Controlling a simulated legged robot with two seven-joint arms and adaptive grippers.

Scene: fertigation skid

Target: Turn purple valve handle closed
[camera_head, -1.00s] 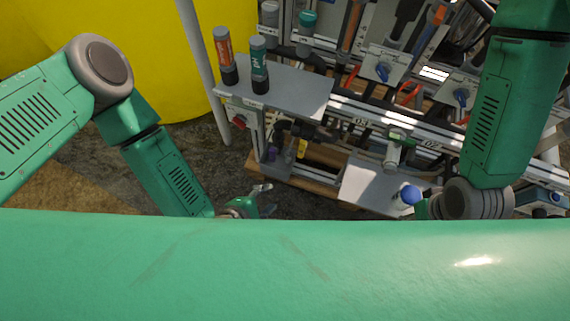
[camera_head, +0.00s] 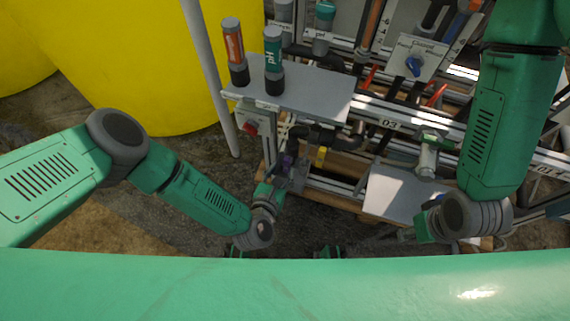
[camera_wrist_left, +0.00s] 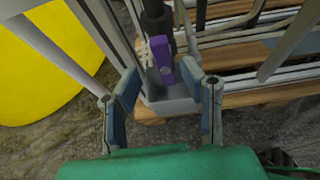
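The purple valve handle (camera_head: 287,160) sits low on the near left of the skid, below the grey shelf. In the left wrist view the purple handle (camera_wrist_left: 161,52) stands upright on a dark pipe fitting. My left gripper (camera_head: 290,176) reaches up to it from below. In the left wrist view my left gripper (camera_wrist_left: 159,76) is open, with one finger on each side of the handle's lower part; gaps show, and contact cannot be told. My right gripper (camera_head: 405,234) hangs near the white plate at the right; its fingers are too small to judge.
A grey shelf (camera_head: 310,97) holds an orange-labelled probe (camera_head: 234,50) and a teal pH probe (camera_head: 273,60). A red knob (camera_head: 250,128) and a yellow handle (camera_head: 321,155) are close to the purple handle. A yellow tank (camera_head: 140,60) and pale post (camera_head: 208,80) stand left.

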